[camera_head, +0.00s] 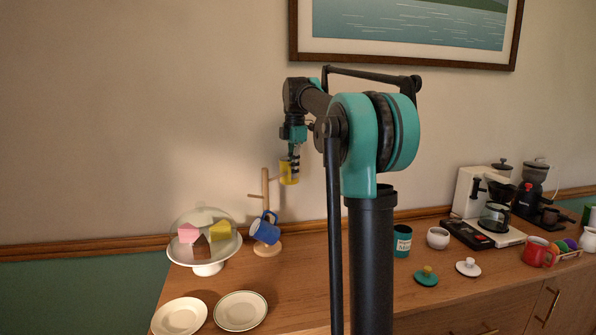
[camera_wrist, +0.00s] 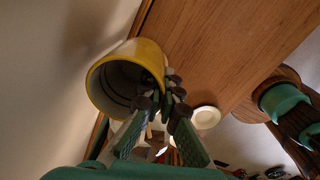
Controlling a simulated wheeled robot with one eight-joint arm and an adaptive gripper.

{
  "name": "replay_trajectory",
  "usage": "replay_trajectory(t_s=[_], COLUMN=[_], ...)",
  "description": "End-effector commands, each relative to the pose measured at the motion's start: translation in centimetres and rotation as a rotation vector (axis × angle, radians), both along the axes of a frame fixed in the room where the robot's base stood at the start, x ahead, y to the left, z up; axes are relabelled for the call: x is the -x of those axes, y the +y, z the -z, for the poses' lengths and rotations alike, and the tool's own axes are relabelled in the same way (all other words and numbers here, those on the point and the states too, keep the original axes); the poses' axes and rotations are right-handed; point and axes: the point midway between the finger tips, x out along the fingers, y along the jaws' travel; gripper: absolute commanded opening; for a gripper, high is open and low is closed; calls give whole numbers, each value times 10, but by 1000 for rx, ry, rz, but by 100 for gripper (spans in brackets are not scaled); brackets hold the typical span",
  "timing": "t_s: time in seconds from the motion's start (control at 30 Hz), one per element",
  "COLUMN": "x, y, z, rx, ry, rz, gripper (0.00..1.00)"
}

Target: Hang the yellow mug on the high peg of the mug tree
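The yellow mug (camera_head: 289,173) is in the air beside the upper part of the wooden mug tree (camera_head: 265,190), on its right in the head view. My gripper (camera_head: 294,157) is above it, with its fingers closed at the mug. In the wrist view the yellow mug (camera_wrist: 100,72) shows its open mouth, and the fingers of my gripper (camera_wrist: 168,92) meet at its right edge. I cannot tell whether they pinch the handle or the wall. The high peg is largely hidden near the mug; contact between them cannot be told.
A blue mug (camera_head: 265,230) is low on the tree, tilted. A white cake stand (camera_head: 208,268) with several cake pieces stands close on the left. Two plates (camera_head: 241,311) lie in front. A teal canister (camera_head: 402,241) and coffee gear stand to the right. The wall is close behind.

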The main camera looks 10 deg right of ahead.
Motion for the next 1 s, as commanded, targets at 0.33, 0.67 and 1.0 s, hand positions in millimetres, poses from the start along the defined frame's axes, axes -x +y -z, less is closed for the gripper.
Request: replay_trajectory(t_s=[0.33,0.67,1.0], x=[-3,-5,-5], y=[19,31,33], z=[1,12,18], rx=[0,-1,-1], ry=[0,1,2], rz=[-1,-2,-1], gripper=[0,0,0])
